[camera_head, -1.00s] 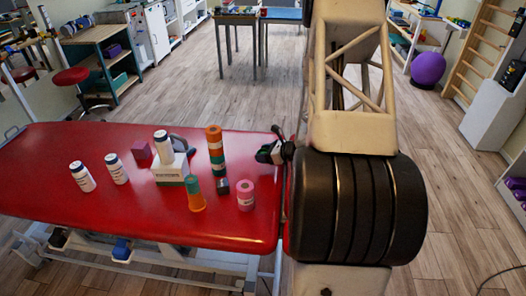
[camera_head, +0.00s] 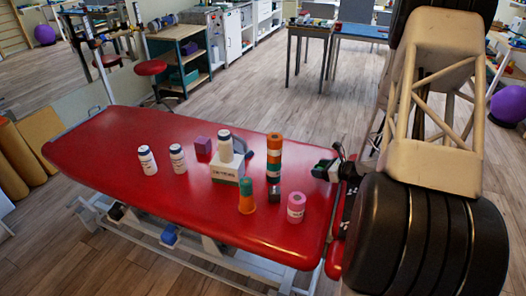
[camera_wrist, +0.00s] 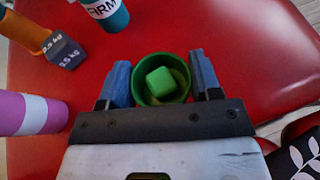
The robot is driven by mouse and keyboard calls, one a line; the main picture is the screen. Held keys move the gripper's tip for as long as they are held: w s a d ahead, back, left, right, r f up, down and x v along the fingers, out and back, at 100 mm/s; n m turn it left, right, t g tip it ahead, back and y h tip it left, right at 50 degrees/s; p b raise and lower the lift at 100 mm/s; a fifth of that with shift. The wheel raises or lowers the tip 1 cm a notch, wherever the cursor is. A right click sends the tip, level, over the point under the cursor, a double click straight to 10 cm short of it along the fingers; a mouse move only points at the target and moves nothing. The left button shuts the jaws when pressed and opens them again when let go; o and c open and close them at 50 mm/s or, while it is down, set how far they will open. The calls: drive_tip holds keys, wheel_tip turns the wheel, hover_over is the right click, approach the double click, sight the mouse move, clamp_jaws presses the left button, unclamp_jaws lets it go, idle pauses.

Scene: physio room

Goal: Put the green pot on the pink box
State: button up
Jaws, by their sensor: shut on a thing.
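My gripper (camera_wrist: 160,88) is shut on the green pot (camera_wrist: 151,61), a round open cup. A small green block (camera_wrist: 161,82) shows inside it. In the head view my gripper (camera_head: 325,170) is over the right end of the red table, with the pot only a small green patch there. No clearly pink box shows. The nearest match is a small purple-magenta box (camera_head: 203,145) standing toward the back of the table, well left of my gripper, beside a white bottle. The wrist view does not show that box.
Red table (camera_head: 110,160). Between gripper and purple box stand a tall orange-green stack (camera_head: 274,150), a white box (camera_head: 226,172) bearing a bottle (camera_head: 225,147), and a dark weight (camera_head: 273,192). Nearer are a pink roll (camera_head: 296,208) and a teal-orange piece (camera_head: 247,196). Two white bottles stand left.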

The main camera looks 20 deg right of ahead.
drive_tip(key=w+a+r+n+g+y, duration=0.1)
drive_tip(key=w+a, duration=0.2)
drive_tip(key=w, duration=0.3)
drive_tip(key=w+a+r+n+y, duration=0.1)
drive_tip(key=w+a, duration=0.2)
drive_tip(key=w, duration=0.4)
wheel_tip(320, 180, up, 10)
drive_tip(key=f+n+g+y, duration=0.1)
drive_tip(key=n+g+y, duration=0.3)
drive_tip(key=n+g, duration=0.1)
hover_over(202, 140)
drive_tip(key=shift+r, duration=0.25)
drive_tip(key=shift+w+f, duration=0.1)
drive_tip(key=shift+f, duration=3.05)
drive_tip(key=shift+f, duration=1.85)
